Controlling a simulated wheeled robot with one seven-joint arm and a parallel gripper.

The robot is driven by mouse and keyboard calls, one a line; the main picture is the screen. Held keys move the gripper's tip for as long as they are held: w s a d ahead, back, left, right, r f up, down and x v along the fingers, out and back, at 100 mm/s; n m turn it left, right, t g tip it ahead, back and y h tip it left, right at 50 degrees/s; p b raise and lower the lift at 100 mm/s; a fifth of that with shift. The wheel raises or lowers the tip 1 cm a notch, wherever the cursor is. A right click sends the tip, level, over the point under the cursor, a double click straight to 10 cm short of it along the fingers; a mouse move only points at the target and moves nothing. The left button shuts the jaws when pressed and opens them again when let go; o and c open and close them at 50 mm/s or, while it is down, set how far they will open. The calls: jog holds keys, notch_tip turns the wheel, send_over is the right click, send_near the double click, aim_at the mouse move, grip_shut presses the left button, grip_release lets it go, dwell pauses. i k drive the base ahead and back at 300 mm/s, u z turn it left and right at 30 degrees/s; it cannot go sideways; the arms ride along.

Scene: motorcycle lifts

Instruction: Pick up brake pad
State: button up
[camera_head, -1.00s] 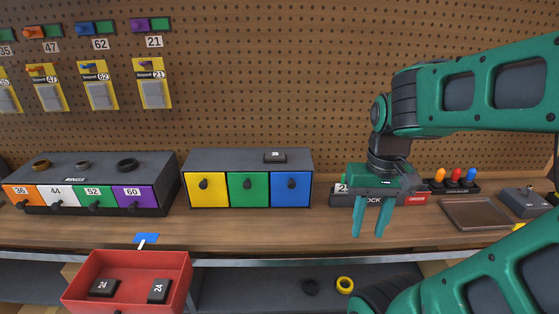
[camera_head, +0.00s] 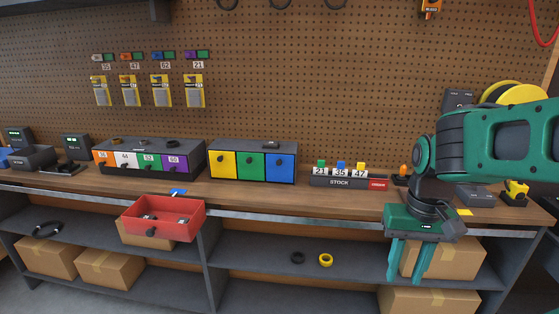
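No part is labelled readably as a brake pad, so I cannot tell for sure which one it is. Small dark flat blocks lie in the red bin (camera_head: 197,226); one is on the right inside (camera_head: 181,218). In the earlier view they are marked 24. Another dark block (camera_head: 271,145) lies on top of the cabinet with yellow, green and blue drawers (camera_head: 224,180). Several yellow-carded grey packs (camera_head: 162,95) hang on the pegboard. My gripper (camera_head: 408,264) points down with fingers apart and empty, appearing in front of the lower shelf at right, far from all of these.
The stock rack (camera_head: 345,183) holds several coloured pieces on the bench (camera_head: 310,198). A numbered drawer unit (camera_head: 150,150) with rings on top stands at left. Cardboard boxes (camera_head: 108,268) and black and yellow rings (camera_head: 326,260) are on the lower shelves. The front bench strip is mostly clear.

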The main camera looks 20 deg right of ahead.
aim_at(267, 145)
jog(key=z, duration=0.05)
jog(key=k, duration=0.35)
jog(key=z, duration=0.8)
jog(key=i, duration=0.8)
